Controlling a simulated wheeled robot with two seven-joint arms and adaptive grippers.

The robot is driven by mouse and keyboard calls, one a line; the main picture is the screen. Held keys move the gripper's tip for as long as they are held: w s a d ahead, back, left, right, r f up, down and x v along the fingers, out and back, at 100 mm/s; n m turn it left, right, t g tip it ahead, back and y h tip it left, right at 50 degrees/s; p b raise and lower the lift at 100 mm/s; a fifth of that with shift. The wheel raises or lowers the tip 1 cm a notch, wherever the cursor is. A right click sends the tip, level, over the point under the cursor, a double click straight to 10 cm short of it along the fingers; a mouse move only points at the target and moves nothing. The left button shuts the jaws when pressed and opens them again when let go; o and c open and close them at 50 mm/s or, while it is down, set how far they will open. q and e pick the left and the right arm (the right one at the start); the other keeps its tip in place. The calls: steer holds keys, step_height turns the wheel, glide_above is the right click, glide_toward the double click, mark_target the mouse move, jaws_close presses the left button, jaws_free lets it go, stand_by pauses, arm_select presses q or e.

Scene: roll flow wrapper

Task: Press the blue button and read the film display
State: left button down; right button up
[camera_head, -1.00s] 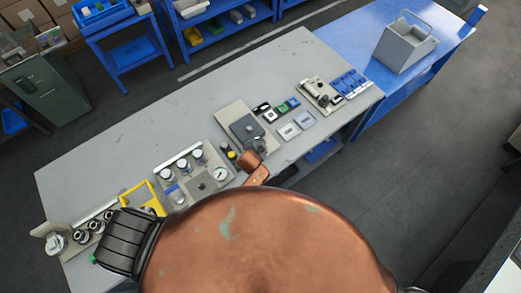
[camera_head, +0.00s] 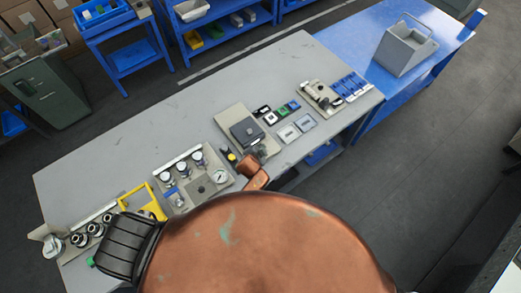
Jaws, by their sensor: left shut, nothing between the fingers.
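A blue button (camera_head: 294,104) sits at the right end of a short row of square buttons on the grey bench. Two pale displays lie just in front of the row, a left one (camera_head: 288,133) and a right one (camera_head: 305,123); their text is too small to read. My left gripper (camera_head: 262,150) is shut and empty, small and dark beyond the copper arm link. It is near the front edge of the box panel, left of and nearer than the displays, apart from the blue button. Its fingertips are hard to make out. My right gripper is not in view.
Beside the buttons are a green button (camera_head: 282,110), a white one (camera_head: 270,118) and a black one (camera_head: 261,111). A box panel (camera_head: 244,132) and a gauge panel (camera_head: 204,186) stand to the left, a roller unit (camera_head: 321,95) to the right. The bench's back is clear.

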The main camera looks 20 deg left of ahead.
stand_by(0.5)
arm_select(q)
steer(key=shift+f, duration=0.1)
steer(key=shift+f, duration=0.3)
steer(key=shift+s, duration=0.1)
steer(key=shift+f+b, duration=0.35)
steer(key=shift+f, duration=0.15)
stand_by(0.6)
stand_by(0.3)
steer(key=shift+r+p, duration=0.3)
steer(key=shift+p, duration=0.1)
steer(key=shift+r+p, duration=0.6)
